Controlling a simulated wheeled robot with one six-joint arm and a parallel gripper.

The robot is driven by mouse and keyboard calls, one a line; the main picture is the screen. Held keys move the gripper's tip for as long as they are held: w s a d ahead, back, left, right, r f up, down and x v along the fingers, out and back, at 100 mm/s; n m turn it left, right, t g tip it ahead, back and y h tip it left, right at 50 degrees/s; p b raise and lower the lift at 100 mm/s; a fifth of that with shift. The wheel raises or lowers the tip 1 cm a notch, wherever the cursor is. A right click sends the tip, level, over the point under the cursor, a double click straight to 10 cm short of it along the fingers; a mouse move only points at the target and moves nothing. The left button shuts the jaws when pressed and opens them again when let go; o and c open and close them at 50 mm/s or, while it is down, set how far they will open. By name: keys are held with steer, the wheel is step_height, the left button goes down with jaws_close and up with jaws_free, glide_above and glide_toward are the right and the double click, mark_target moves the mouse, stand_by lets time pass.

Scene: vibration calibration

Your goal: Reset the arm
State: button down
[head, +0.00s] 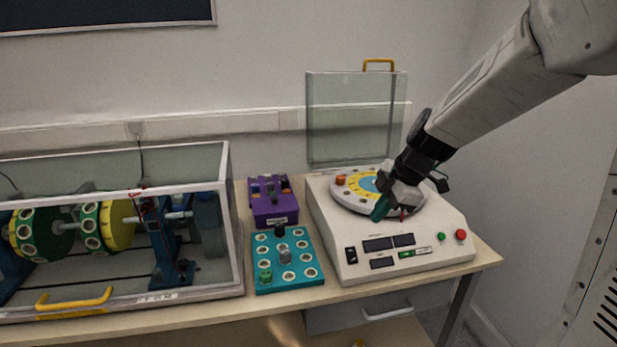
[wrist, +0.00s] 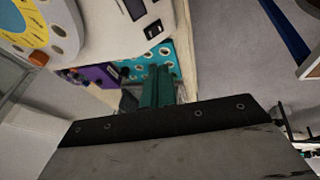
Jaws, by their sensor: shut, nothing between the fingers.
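My gripper (head: 380,209) is over the front of the white balancing machine (head: 337,235), close to its round disc (head: 347,196) with the yellow and blue middle. Its green fingers are together with nothing between them. In the wrist view the shut fingers (wrist: 158,88) show at the centre, with the teal weight tray (wrist: 184,55) beyond them. My arm reaches in from the upper right, angled down to the left. Part of the disc is hidden behind my gripper.
The machine's clear lid (head: 350,120) stands raised behind the disc. Left of the machine are the purple box (head: 272,208) and the teal tray (head: 290,285) with several weights. A clear-walled rotor case (head: 236,240) fills the table's left. Open air lies above the table's middle.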

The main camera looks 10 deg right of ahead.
steer(key=s+a+r+m+g+h, duration=0.1)
steer(key=s+a+r+m, duration=0.1)
steer(key=s+m, duration=0.6)
steer(key=s+a+r+m+h, duration=0.2)
steer(key=s+m, duration=0.7)
steer(key=s, duration=1)
steer(key=shift+a+r+g+h, duration=0.15)
steer(key=shift+r+g+h, duration=0.2)
steer(key=shift+r, duration=0.6)
